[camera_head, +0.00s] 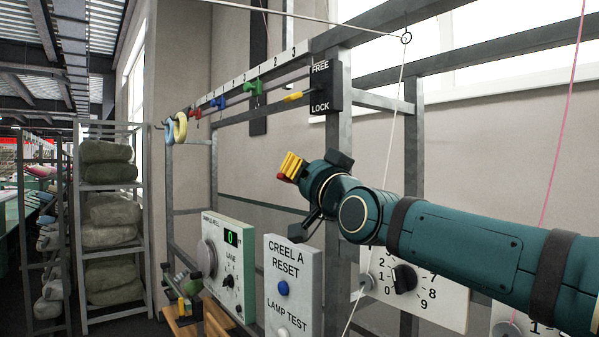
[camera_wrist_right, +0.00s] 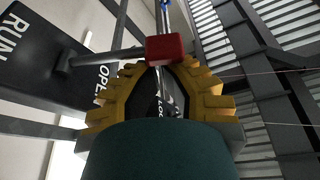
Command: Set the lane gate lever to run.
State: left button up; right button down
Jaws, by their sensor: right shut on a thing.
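My right gripper (camera_head: 290,166) reaches in from the right in the head view, its yellow fingers shut. The wrist view shows the toothed yellow fingers (camera_wrist_right: 162,85) around a red handle (camera_wrist_right: 166,48), which also shows below the fingertips in the head view (camera_head: 281,178). A grey lever shaft (camera_wrist_right: 105,57) runs from a dark panel (camera_wrist_right: 45,70) towards the red handle. The panel reads RUN at the left and OPEN nearer the fingers. The shaft's foot lies between the two words; I cannot tell its exact setting. I see no left arm.
A FREE/LOCK plate (camera_head: 326,87) with a yellow-handled lever (camera_head: 297,96) is on the frame above my right gripper. Below stand a CREEL A RESET box (camera_head: 292,290) and a dial panel (camera_head: 228,262). A grey post (camera_head: 339,150) rises behind my right wrist.

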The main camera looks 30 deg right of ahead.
jog(key=shift+a+f+n+y+b, duration=0.35)
jog(key=shift+f+n+y+b, duration=0.25)
jog(key=shift+n+b, duration=0.6)
jog(key=shift+a+f+n+y+b, duration=0.45)
jog(key=shift+n+b, duration=0.45)
jog(key=shift+b, duration=0.6)
jog(key=shift+f+n+y, duration=0.2)
jog(key=shift+n+y, duration=0.15)
jog(key=shift+n, duration=0.15)
jog(key=s+f+n+y, duration=0.1)
jog(key=s+f+n, duration=0.1)
jog(key=s, duration=0.5)
jog(key=shift+d+f+n, duration=0.3)
jog(key=shift+d+f, duration=0.1)
jog(key=shift+f, duration=0.35)
jog(key=shift+s, duration=0.1)
